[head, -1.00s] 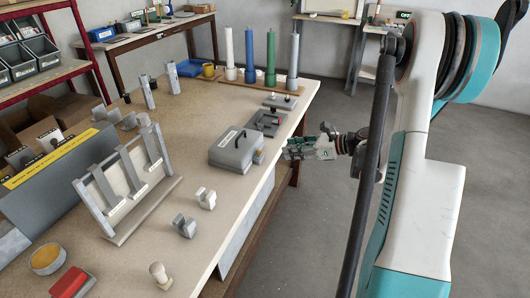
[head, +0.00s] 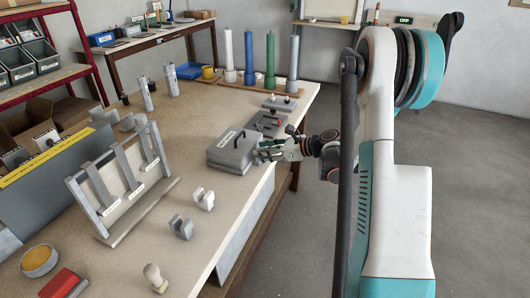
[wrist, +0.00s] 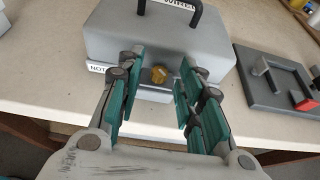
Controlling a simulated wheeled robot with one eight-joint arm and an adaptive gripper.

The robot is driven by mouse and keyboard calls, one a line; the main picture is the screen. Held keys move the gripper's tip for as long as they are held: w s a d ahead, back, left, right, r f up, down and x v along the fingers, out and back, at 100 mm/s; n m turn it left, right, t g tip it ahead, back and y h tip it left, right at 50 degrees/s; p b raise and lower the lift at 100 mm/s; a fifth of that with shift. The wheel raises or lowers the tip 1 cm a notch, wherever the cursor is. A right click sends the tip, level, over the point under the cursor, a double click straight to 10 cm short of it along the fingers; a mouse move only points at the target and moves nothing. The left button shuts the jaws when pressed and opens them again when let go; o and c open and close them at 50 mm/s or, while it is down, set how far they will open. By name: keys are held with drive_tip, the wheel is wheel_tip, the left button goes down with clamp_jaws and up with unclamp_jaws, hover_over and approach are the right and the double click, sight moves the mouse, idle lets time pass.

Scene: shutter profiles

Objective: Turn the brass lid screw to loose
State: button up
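The brass lid screw (wrist: 160,74) is a small gold knob on the front face of a grey metal box (wrist: 115,30) with a black handle on its lid. In the wrist view my gripper (wrist: 162,85) is open, its green-padded fingers to the left and right of the screw. The fingers look apart from the screw, but I cannot tell the exact distance. In the head view my gripper (head: 262,152) is at the right side of the box (head: 232,150), by the table edge, and the screw is hidden there.
A dark plate with a red-tipped lever (wrist: 275,85) lies to the right of the box. Tall coloured cylinders (head: 270,60) stand at the far table edge. A slanted rack (head: 120,185) and small grey blocks stand to the left. The floor at right is clear.

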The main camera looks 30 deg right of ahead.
clamp_jaws()
drive_tip(key=shift+w+d+n+g+y, duration=0.15)
drive_tip(key=shift+n+g+y, duration=0.25)
drive_tip(key=shift+n+y, duration=0.1)
drive_tip(key=shift+w+d+n+g+y, duration=0.1)
drive_tip(key=shift+n+g+y, duration=0.3)
drive_tip(key=shift+n, duration=0.1)
drive_tip(key=shift+w+d+n+g+y, duration=0.15)
drive_tip(key=shift+n+g+y, duration=0.75)
drive_tip(key=shift+n+g, duration=0.45)
unclamp_jaws()
drive_tip(key=shift+m+t, duration=0.25)
drive_tip(key=shift+t, duration=0.1)
